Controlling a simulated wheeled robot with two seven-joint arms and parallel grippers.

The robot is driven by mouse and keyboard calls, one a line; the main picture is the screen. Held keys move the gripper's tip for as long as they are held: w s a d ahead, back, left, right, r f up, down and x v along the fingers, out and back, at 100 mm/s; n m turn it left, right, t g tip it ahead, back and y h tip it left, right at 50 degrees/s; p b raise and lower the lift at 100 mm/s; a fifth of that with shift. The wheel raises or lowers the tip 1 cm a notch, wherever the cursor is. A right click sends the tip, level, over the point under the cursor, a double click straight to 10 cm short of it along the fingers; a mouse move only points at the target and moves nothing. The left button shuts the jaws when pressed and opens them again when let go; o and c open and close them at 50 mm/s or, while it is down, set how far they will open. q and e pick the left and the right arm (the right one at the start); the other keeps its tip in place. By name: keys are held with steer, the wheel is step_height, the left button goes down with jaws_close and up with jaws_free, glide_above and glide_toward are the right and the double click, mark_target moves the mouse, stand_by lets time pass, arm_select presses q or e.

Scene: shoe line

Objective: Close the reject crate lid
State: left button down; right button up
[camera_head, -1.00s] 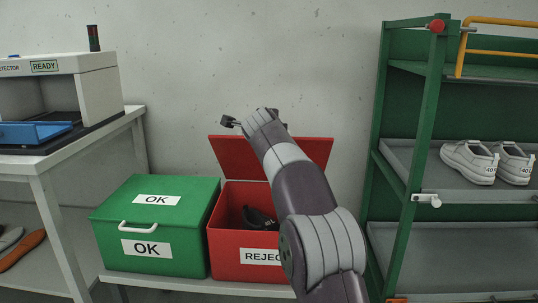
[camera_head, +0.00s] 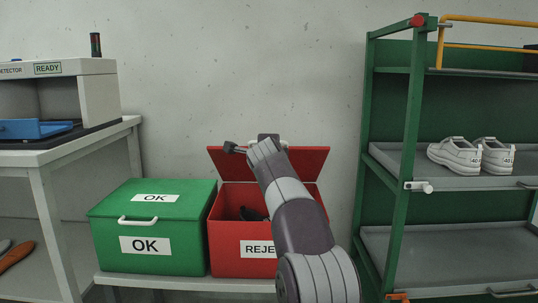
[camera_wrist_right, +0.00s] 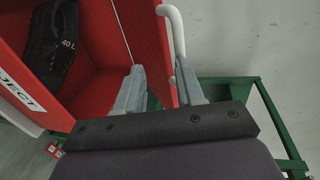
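The red reject crate (camera_head: 224,238) stands on the low bench, and its red lid (camera_head: 230,162) is raised and open at the back. A dark shoe (camera_head: 252,213) lies inside; in the right wrist view the shoe (camera_wrist_right: 52,45) has a "40 L" label. My right gripper (camera_head: 268,142) is at the lid's top edge, its fingers mostly hidden by my arm. In the right wrist view its fingers (camera_wrist_right: 160,88) are apart, with the lid edge between them and the white handle (camera_wrist_right: 176,32) close to the right finger. Contact is unclear. My left gripper is out of view.
A closed green OK crate (camera_head: 185,243) stands left of the reject crate. A green rack (camera_head: 409,130) with white shoes (camera_head: 470,155) is at the right. A table with a detector (camera_head: 98,95) and blue tray (camera_head: 30,129) is at the left. The wall is behind the lid.

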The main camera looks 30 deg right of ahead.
steer(key=f+b+v, duration=0.1)
steer(key=b+v, duration=0.8)
steer(key=v, duration=0.5)
steer(key=shift+b, duration=0.35)
steer(key=shift+s+f, duration=0.1)
steer(key=shift+f, duration=0.05)
steer(key=v, duration=1.2)
steer(key=shift+s+a+p, duration=0.2)
steer(key=shift+s+p, duration=0.15)
steer(key=shift+p, duration=0.1)
